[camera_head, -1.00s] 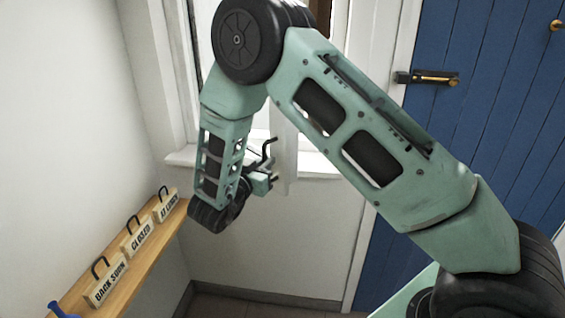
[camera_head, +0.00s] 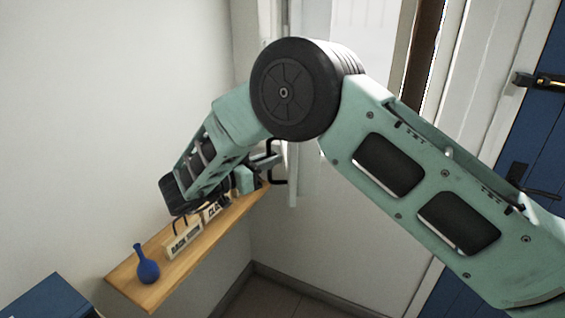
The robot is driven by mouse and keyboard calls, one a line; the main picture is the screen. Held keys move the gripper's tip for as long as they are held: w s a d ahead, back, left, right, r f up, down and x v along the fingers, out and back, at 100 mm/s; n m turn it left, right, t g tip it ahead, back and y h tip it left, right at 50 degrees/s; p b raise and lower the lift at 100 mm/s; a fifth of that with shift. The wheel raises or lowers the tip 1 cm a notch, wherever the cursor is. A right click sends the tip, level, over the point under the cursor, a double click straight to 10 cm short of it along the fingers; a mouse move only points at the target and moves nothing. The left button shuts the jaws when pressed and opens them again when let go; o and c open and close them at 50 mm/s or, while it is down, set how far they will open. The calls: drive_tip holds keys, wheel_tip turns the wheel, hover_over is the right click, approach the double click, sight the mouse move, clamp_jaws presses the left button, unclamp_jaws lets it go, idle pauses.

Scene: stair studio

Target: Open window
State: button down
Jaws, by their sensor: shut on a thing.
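The white-framed window (camera_head: 360,45) is at the top middle, with a bright pane partly covered by my arm. A black bracket-shaped handle (camera_head: 279,181) stands off to the left of this edge. My gripper (camera_head: 266,162) is at the handle and shut on it. My arm hides most of the sash, so I cannot tell how far it stands open.
A wooden shelf (camera_head: 140,285) runs along the left wall, just under my wrist. It holds a blue vase (camera_head: 147,267) and handled signs (camera_head: 184,243). A blue box-like top (camera_head: 48,300) is at lower left, and a blue door (camera_head: 543,145) at right. Some floor (camera_head: 275,290) is clear.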

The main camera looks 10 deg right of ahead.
drive_tip(key=shift+w+a, duration=0.15)
drive_tip(key=shift+a, duration=0.2)
drive_tip(key=c, duration=1.6)
unclamp_jaws()
drive_tip(key=shift+o, duration=0.2)
drive_tip(key=b+v, duration=0.4)
drive_tip(key=v, duration=1.3)
drive_tip(key=shift+a+b, duration=0.2)
drive_tip(key=shift+b, duration=0.1)
